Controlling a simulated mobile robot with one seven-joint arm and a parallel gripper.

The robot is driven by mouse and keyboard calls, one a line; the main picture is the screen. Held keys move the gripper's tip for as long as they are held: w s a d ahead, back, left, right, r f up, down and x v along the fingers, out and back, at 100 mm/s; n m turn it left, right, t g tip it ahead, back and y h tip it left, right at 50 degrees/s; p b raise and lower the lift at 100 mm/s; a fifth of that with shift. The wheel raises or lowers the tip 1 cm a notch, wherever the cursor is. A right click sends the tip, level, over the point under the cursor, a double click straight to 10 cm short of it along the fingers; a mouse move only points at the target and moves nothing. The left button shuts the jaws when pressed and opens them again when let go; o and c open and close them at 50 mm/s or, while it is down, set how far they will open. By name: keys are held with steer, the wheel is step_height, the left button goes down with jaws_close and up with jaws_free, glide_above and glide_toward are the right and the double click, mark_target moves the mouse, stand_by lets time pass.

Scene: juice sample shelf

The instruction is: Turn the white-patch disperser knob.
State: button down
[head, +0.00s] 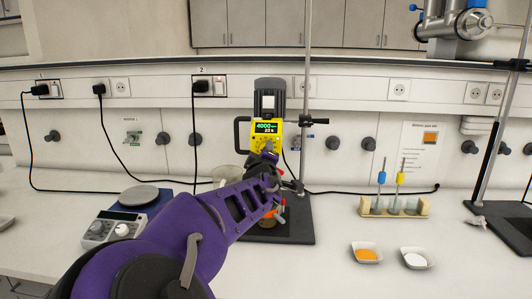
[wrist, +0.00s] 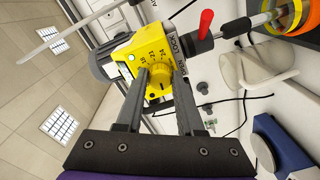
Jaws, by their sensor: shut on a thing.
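The yellow disperser (head: 264,129) stands upright on a stand at the back of the bench, with a dark motor top and a green lit display reading 4000. Its round yellow knob (wrist: 159,82) faces the wrist camera, with dark numbers on the yellow face beside it. My gripper (wrist: 160,76) has one finger on each side of the knob and is shut on it. In the head view my gripper (head: 269,156) is at the disperser's lower front, and my wrist hides the knob there.
A hotplate stirrer (head: 115,228) stands left of my arm. A rack (head: 394,207) with blue and yellow tools is on the right, behind two small dishes of orange (head: 367,253) and white (head: 415,259) powder. A metal rod (head: 307,90) rises beside the disperser.

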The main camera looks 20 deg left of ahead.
steer(key=shift+r+n+b, duration=0.1)
steer(key=shift+n+b, duration=0.45)
steer(key=shift+n, duration=2.95)
steer(key=c, duration=0.5)
jaws_free()
steer(key=shift+s, duration=0.1)
